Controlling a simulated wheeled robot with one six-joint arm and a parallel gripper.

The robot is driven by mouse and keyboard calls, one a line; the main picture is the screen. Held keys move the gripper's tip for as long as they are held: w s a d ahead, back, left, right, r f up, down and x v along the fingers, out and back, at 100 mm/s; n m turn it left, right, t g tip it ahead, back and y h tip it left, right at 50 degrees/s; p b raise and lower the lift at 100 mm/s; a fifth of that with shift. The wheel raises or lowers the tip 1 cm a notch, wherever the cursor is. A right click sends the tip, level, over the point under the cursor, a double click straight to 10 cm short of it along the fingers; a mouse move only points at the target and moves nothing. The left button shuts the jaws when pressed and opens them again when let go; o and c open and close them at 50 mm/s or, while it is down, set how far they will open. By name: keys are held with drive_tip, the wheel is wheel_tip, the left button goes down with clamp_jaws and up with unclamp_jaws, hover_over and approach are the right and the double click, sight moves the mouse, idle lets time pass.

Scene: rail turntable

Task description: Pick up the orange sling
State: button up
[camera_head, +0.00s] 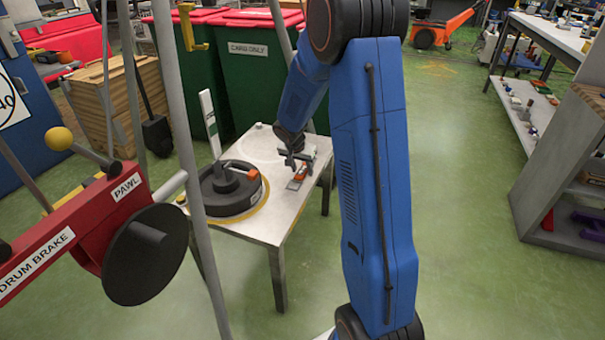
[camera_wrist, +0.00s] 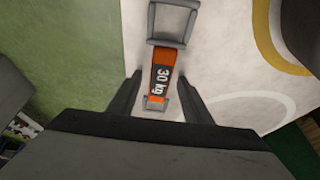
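The orange sling (camera_wrist: 161,80) lies on the pale table top, with a dark "30 kg" label along its strap. It has a large grey square frame at its far end and a smaller grey loop at its near end. In the head view the sling (camera_head: 295,184) shows near the table's right edge. My gripper (camera_wrist: 160,76) is open, with one finger on each side of the strap, and holds nothing. In the head view my gripper (camera_head: 294,160) is just over the sling. How high the fingertips are above the table is hard to tell.
A dark round turntable (camera_head: 228,201) with an orange-tipped lever stands on the table's left part. The white table (camera_head: 268,228) is otherwise mostly clear. A red drum brake (camera_head: 75,222) and metal poles stand at the front left. Green bins (camera_head: 250,75) stand behind the table.

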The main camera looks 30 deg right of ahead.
sight(302, 171)
clamp_jaws()
wheel_tip(302, 171, up, 10)
idle(0.6)
